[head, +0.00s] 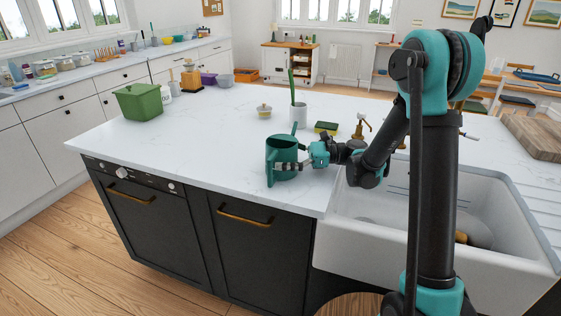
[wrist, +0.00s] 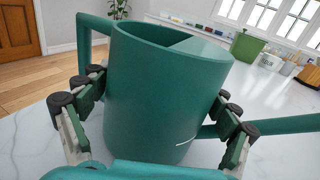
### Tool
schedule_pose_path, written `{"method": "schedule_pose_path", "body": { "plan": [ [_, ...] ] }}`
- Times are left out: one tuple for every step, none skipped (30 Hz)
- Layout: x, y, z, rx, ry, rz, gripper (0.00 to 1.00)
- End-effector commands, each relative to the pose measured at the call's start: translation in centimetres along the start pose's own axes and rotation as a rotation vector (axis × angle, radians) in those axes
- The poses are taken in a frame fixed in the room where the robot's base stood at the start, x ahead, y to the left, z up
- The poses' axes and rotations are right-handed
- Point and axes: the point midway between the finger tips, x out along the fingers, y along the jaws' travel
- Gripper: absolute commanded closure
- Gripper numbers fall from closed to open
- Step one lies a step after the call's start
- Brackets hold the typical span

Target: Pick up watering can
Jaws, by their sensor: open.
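A green watering can (head: 281,155) stands upright on the white island counter (head: 215,141), near its front edge. It fills the middle of the wrist view (wrist: 165,85), with its handle at the left and its spout running off to the right. In the wrist view my gripper (wrist: 155,120) is open, with one finger on each side of the can body. I cannot tell whether the fingers touch the can. The fingertips' far side is partly hidden by the can.
A white sink (head: 390,225) is to the right of the can. A green bin (head: 139,101) stands at the left.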

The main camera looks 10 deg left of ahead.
Motion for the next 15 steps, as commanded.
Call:
{"method": "schedule_pose_path", "body": {
  "plan": [
    [0.41, 0.05, 0.0, 0.0, 0.0, 0.002, 0.12],
    [0.56, 0.06, 0.0, 0.0, 0.0, 0.002, 0.12],
    [0.69, 0.05, 0.0, 0.0, 0.0, 0.001, 0.12],
    [0.74, 0.05, 0.0, 0.0, 0.0, 0.001, 0.12],
    [0.75, 0.04, 0.0, 0.0, 0.0, 0.001, 0.12],
    [0.74, 0.03, 0.0, 0.0, 0.0, 0.0, 0.12],
    [0.73, 0.02, 0.0, 0.0, 0.0, 0.0, 0.12],
    [0.72, 0.02, 0.0, 0.0, 0.0, 0.0, 0.12],
    [0.71, 0.02, 0.0, 0.0, 0.0, 0.0, 0.12],
    [0.71, 0.02, 0.0, 0.0, 0.0, 0.0, 0.13],
    [0.71, 0.02, 0.0, 0.0, 0.0, 0.0, 0.17],
    [0.7, 0.02, 0.0, 0.0, 0.0, 0.0, 0.22],
    [0.7, 0.02, 0.0, 0.0, 0.0, 0.0, 0.25],
    [0.7, 0.02, 0.0, 0.0, 0.0, 0.0, 0.29],
    [0.69, 0.01, 0.0, 0.0, 0.0, 0.0, 0.34]
  ]
}}
